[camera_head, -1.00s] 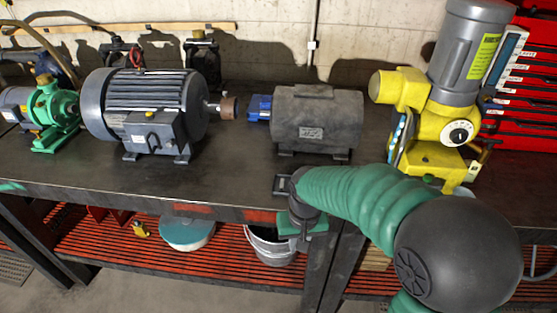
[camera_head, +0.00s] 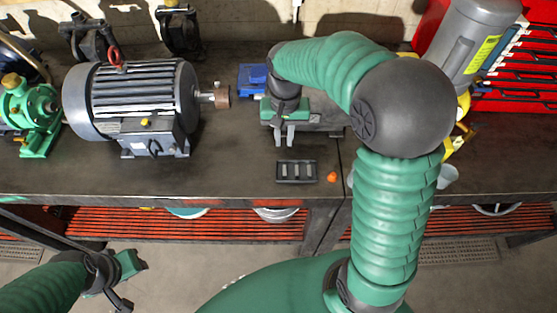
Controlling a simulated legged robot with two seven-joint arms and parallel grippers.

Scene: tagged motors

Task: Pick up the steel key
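A small dark tray (camera_head: 296,171) lies near the bench's front edge. It holds light grey metal bars (camera_head: 297,171) side by side; the steel key may be one of them, but I cannot tell which. My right gripper (camera_head: 285,140) points down behind the tray, with two grey fingers apart and nothing between them. It appears to be above the bench and clear of the tray. My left gripper (camera_head: 128,284) is low at the left, in front of the bench and away from the tray; its finger state is unclear.
A large grey motor (camera_head: 135,100) stands left of the tray, with a green pump (camera_head: 30,115) beyond it. A blue part (camera_head: 252,80) shows behind my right gripper. A small orange object (camera_head: 332,176) lies right of the tray. The bench front left of the tray is clear.

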